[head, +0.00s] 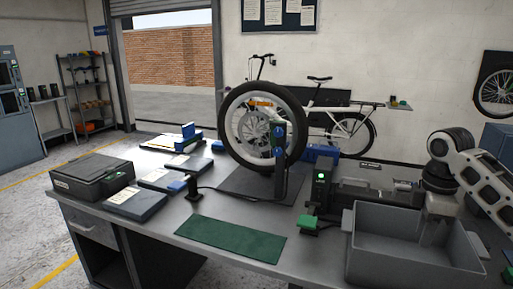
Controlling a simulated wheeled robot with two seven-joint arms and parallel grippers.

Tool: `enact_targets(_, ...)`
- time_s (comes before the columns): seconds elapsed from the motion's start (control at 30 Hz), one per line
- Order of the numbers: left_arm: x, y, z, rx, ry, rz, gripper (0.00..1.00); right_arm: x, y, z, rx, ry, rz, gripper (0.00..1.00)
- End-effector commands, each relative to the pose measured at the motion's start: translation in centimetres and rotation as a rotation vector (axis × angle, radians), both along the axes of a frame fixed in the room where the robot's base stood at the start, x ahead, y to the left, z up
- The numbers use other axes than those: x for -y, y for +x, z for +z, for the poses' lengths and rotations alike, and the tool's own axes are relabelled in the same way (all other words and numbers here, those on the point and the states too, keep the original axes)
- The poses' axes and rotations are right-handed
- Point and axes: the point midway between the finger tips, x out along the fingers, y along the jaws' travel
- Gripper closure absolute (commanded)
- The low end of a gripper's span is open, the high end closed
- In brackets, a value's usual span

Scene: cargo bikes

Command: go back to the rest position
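My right arm comes in from the right edge. My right gripper (432,240) points down into the grey bin (402,271) at the front right of the workbench. Its fingers look close to the same grey as the bin walls, so I cannot tell whether they are apart or hold something. The bin floor is partly hidden by the front wall and the gripper. My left arm and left gripper are not in view.
A bicycle wheel (237,100) stands upright in a stand on the workbench (160,225). A green mat (230,239) lies in front. A black case (92,176) and flat boxes (136,202) are at left. A device with a green light (320,178) stands left of the bin.

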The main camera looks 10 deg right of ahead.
Motion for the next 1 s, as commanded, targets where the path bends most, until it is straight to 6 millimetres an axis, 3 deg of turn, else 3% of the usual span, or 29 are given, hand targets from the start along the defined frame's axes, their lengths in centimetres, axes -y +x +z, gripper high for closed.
enact_targets(0.17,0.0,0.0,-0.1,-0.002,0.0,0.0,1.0,-6.4,-1.4,-7.9,0.006,-0.028,0.008,0.74)
enact_targets(0.3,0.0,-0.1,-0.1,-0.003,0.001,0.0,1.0,-12.0,-4.4,-13.6,0.054,-0.009,-0.039,0.74)
enact_targets(0.5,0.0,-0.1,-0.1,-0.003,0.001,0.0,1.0,-18.7,-10.5,-18.7,0.132,0.079,-0.199,0.74)
enact_targets(0.7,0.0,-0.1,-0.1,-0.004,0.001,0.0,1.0,-22.0,-16.7,-19.9,0.2,0.163,-0.455,0.74)
enact_targets(1.0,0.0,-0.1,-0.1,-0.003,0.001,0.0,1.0,-22.0,-22.5,-18.9,0.262,0.194,-0.777,0.74)
